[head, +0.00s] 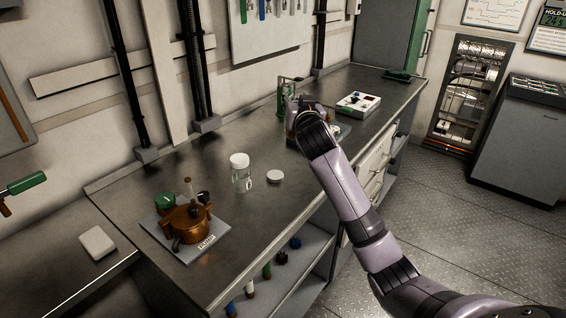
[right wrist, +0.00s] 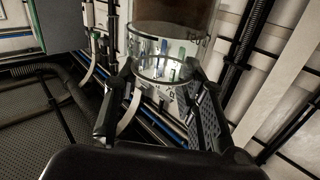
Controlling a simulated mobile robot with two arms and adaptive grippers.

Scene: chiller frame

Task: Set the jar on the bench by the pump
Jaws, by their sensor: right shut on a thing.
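A clear glass jar (right wrist: 165,50) with brown above its clear end is between the fingers of my right gripper (right wrist: 160,85) in the right wrist view. The gripper is shut on it. In the head view, my right gripper (head: 303,106) is over the far half of the bench (head: 210,205), and my own arm hides most of the jar. A copper-brown device (head: 188,224) with a green knob stands on a labelled grey plate at the near left of the bench; it looks like the pump. My left gripper does not show.
A second clear jar with a white cap (head: 240,172) stands mid-bench, beside a round white lid (head: 275,177). Bare bench lies between the copper device and the capped jar.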

